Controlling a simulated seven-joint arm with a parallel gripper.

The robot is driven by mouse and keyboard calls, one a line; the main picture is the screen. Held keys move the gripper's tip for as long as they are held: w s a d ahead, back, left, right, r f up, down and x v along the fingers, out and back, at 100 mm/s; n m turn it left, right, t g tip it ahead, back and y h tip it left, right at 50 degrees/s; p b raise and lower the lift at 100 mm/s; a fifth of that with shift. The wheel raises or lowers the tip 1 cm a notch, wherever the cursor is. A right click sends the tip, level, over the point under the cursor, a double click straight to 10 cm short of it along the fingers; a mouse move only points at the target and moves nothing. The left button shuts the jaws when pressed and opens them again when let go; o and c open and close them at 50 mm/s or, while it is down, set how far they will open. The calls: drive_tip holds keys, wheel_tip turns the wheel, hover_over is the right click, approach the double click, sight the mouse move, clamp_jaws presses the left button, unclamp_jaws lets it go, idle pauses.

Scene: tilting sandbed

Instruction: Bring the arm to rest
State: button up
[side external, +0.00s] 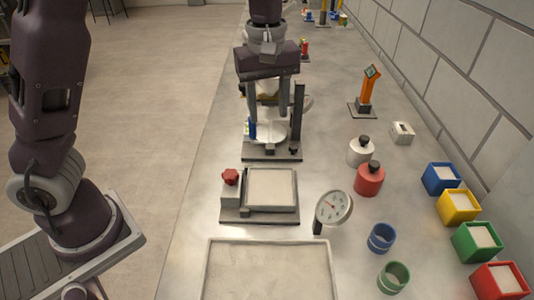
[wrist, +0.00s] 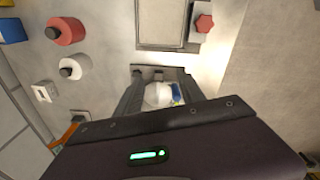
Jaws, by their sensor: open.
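My gripper (side external: 267,112) points down over a dark stand (side external: 272,153) holding a white dish, in the middle of the bench. Its two fingers are apart, with no object clearly held between them. In the wrist view the gripper (wrist: 160,78) also shows spread fingers, with a white round part and a blue and yellow piece beyond them. The fingers partly hide the stand, and I cannot tell whether they touch it. The small sand tray (side external: 298,190) with a red knob (side external: 230,177) sits on a dark base nearer the camera, apart from my gripper.
A large sand tray (side external: 210,270) lies at the front. A dial gauge (side external: 334,207), red weight (side external: 369,180), white weight (side external: 360,152), blue ring (side external: 382,238) and green ring (side external: 393,277) stand to the right. Several coloured boxes line the wall. An orange device (side external: 366,90) stands behind.

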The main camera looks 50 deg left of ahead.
drive_tip(key=s+a+r+m+t+h, duration=0.1)
drive_tip(key=s+r+m, duration=0.3)
drive_tip(key=s, duration=0.4)
drive_tip(key=s+r+m+t+h, duration=0.1)
drive_tip(key=s+r+m+t, duration=0.2)
drive_tip(key=s, duration=0.4)
drive_tip(key=s+m+t+y, duration=0.1)
drive_tip(key=s+m, duration=0.4)
drive_tip(key=s, duration=0.4)
drive_tip(key=shift+a+f+y, duration=0.2)
drive_tip(key=shift+a+y, duration=0.15)
drive_tip(key=shift+y, duration=0.05)
